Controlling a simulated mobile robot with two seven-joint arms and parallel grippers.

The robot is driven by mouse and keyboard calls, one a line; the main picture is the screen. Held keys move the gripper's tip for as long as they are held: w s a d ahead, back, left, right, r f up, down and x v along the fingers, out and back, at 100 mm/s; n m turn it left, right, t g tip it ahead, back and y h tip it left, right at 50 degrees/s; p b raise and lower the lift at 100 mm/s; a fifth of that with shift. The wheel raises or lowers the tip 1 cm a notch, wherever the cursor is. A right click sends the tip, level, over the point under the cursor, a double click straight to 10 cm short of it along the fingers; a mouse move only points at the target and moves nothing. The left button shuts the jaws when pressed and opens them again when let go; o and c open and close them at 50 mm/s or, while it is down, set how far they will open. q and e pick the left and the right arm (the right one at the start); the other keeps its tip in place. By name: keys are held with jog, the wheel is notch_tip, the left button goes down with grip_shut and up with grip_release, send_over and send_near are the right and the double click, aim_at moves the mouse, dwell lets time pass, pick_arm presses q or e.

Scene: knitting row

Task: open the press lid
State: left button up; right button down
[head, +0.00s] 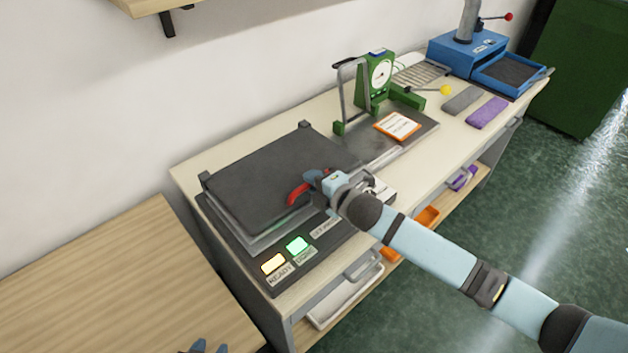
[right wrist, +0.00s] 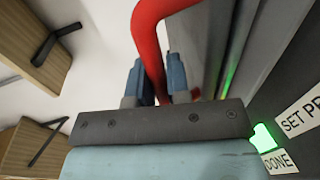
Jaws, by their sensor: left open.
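The press (head: 245,243) stands at the near left end of the workbench. Its dark lid (head: 265,175) lies down flat over the base. A red curved handle (head: 298,194) is at the lid's front edge; it also shows large in the right wrist view (right wrist: 147,30). My right gripper (head: 312,182) reaches in from the right. In the right wrist view, its blue fingers (right wrist: 156,78) are on both sides of the handle and look closed on it. My left gripper (head: 207,347) is at the bottom edge, mostly cut off, open and away from the press.
The yellow READY (head: 273,264) and green DONE (head: 298,245) lamps glow on the press front. A green dial gauge stand (head: 376,80) and a blue press (head: 467,58) stand further along the bench. A wooden table (head: 110,280) is at left. A shelf hangs above.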

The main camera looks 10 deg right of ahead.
pick_arm(q)
jog(key=shift+r+p, duration=0.45)
jog(key=shift+r, duration=0.05)
pick_arm(e)
jog(key=shift+w+r, duration=0.1)
jog(key=shift+r, duration=0.4)
pick_arm(q)
notch_tip(320, 180, up, 8)
jog(key=p, duration=0.8)
jog(key=shift+s+a, duration=0.15)
jog(key=shift+a, duration=0.25)
pick_arm(e)
jog(key=w+a+r, duration=0.2)
jog(key=w+r, duration=0.1)
jog(key=r, duration=0.2)
jog(key=w+a+r, duration=0.2)
jog(key=w+r, duration=0.1)
jog(key=r, duration=0.3)
jog(key=shift+a+r, duration=0.25)
jog(key=shift+a, duration=0.05)
pick_arm(q)
jog(key=shift+f, duration=0.1)
pick_arm(e)
jog(key=shift+w, duration=0.1)
jog(key=c, duration=1.1)
grip_release()
